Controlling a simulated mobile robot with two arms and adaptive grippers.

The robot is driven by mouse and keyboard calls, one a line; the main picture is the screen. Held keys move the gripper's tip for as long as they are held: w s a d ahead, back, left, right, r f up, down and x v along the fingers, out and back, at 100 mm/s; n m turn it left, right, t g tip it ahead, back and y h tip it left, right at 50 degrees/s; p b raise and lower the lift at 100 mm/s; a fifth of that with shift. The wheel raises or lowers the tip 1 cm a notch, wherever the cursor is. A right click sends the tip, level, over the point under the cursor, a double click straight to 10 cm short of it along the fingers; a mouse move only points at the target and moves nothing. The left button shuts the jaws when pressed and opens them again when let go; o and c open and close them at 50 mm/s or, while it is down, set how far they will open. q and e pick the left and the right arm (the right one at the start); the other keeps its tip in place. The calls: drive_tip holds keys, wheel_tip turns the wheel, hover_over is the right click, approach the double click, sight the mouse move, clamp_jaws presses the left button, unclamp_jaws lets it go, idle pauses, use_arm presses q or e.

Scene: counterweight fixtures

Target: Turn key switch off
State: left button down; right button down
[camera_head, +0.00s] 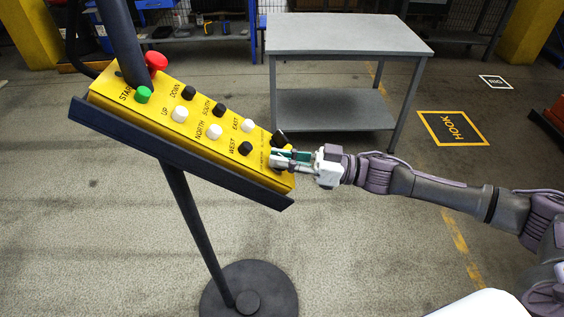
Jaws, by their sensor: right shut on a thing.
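A yellow control panel (203,128) stands tilted on a dark post. It carries a green button (143,94), a red mushroom button (156,61), and several black and white buttons labelled with directions. A black knob (279,138) sits near its right end. My right gripper (277,159) comes in from the right and is shut at the panel's right end, just below this knob. Its fingers hide what they hold; from its place on the panel this appears to be the key switch, whose position I cannot make out. My left gripper is not in view.
A grey two-level table (345,35) stands behind the panel. The post's round black base (270,292) rests on the floor. A yellow-framed HOOK marking (453,128) and a smaller white-framed marking (495,82) lie on open floor at the right.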

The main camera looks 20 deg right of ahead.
drive_tip(key=n+g+b, duration=0.1)
drive_tip(key=n+g, duration=0.2)
drive_tip(key=n+g+y+b, duration=0.1)
drive_tip(key=n+g+b, duration=0.1)
drive_tip(key=n+g, duration=0.1)
drive_tip(key=shift+f+n, duration=0.2)
drive_tip(key=shift+n, duration=0.2)
drive_tip(key=n+g+b, duration=0.3)
drive_tip(key=n+g, duration=0.3)
drive_tip(key=shift+h+b, duration=0.3)
drive_tip(key=shift+h, duration=0.1)
drive_tip(key=shift+s+r+n+g+h+b, duration=0.1)
drive_tip(key=shift+r+n+g+h+b, duration=0.05)
drive_tip(key=shift+n+g+h+b, duration=0.35)
drive_tip(key=shift+n, duration=0.3)
drive_tip(key=c, duration=1.2)
unclamp_jaws()
drive_tip(key=v, duration=1.2)
